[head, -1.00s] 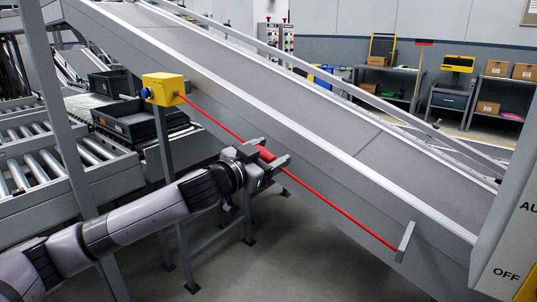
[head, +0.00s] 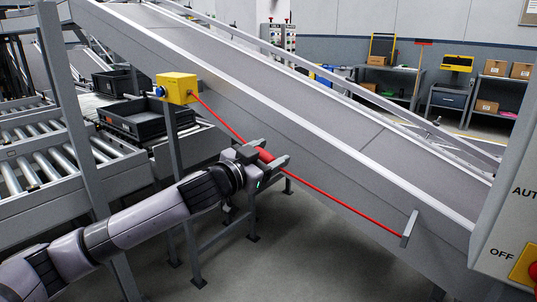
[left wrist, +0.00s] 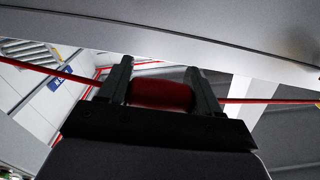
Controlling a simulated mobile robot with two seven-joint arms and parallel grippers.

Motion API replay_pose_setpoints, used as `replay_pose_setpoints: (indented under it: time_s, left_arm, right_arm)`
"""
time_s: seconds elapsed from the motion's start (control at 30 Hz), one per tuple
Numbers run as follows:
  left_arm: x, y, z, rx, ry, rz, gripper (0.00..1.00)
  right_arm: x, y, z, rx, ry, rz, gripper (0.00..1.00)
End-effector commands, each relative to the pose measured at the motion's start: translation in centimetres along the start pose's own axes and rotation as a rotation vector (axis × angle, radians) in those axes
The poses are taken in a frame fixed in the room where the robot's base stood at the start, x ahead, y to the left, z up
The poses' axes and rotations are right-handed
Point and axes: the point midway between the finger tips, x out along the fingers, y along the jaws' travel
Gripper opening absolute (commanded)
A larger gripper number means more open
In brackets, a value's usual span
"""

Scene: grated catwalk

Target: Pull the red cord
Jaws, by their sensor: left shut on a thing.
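The red cord (head: 330,195) runs along the side of the sloping conveyor, from a yellow switch box (head: 178,88) at the upper left to a grey bracket (head: 409,228) at the lower right. A thicker red grip (head: 265,155) sits on the cord. My left gripper (head: 268,154) is around this grip. In the left wrist view the red grip (left wrist: 161,94) lies between the two fingers of my left gripper (left wrist: 160,88), with the cord (left wrist: 265,101) leaving on both sides. The fingers are shut on it. My right gripper is not in view.
The conveyor side (head: 290,125) is close behind the cord. A grey control panel (head: 512,200) stands at the right edge. Roller tables (head: 50,165) and black crates (head: 140,118) are at the left. Conveyor legs stand below my left arm.

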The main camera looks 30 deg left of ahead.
Motion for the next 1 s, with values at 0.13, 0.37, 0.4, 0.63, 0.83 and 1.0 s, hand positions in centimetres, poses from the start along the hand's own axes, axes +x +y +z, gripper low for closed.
replay_pose_setpoints:
  time_s: [0.13,0.37,0.4,0.63,0.83,1.0]
  left_arm:
    - [-0.1,0.3,0.7,0.0,-0.014,0.005,0.27]
    - [-0.1,0.3,0.8,0.001,-0.016,0.005,0.83]
    - [-0.1,0.3,0.7,0.001,-0.015,0.005,0.89]
    - [-0.1,0.2,0.4,0.001,-0.009,0.003,0.89]
    - [-0.7,0.2,0.5,0.002,-0.009,0.002,0.89]
    - [-2.6,0.3,0.6,0.004,-0.01,0.005,0.89]
  right_arm:
    - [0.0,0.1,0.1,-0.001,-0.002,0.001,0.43]
    - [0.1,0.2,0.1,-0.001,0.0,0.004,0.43]
    - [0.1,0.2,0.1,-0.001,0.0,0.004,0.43]
    - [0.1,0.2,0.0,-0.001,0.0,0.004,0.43]
    - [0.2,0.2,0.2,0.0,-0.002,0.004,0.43]
    - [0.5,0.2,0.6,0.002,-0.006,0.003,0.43]
